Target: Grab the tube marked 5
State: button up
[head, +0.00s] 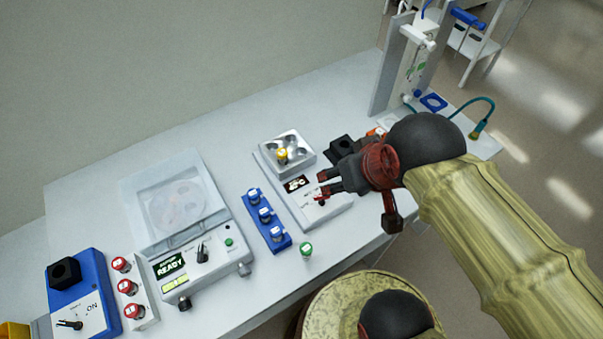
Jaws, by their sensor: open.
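My gripper (320,188) is open and empty, above the front panel of a heater-like device, pointing left. Capped tubes stand in several places, and their markings are too small to read, so I cannot tell which is 5. A green-capped tube (306,250) stands alone near the table's front edge. Three red-capped tubes (128,287) stand in a white rack (146,299). A yellow-capped tube (282,155) sits in a silver block (303,147), up and left of my gripper.
A centrifuge (208,255) reading READY has its lid (172,195) raised. A blue device (88,265) stands at far left. The heater-like device (335,208) lies under my gripper. A tall stand (390,70) rises at the back right. The table's back left (225,125) is clear.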

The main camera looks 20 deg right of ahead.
aim_at(281, 153)
jog(key=l+u, duration=0.15)
jog(key=l, duration=0.25)
jog(key=k+l+u, duration=0.15)
jog(key=l, duration=0.2)
jog(key=k+l+u, duration=0.1)
jog(key=l, duration=0.3)
jog(key=k+l+u, duration=0.15)
jog(key=l, duration=0.2)
jog(key=i, duration=0.05)
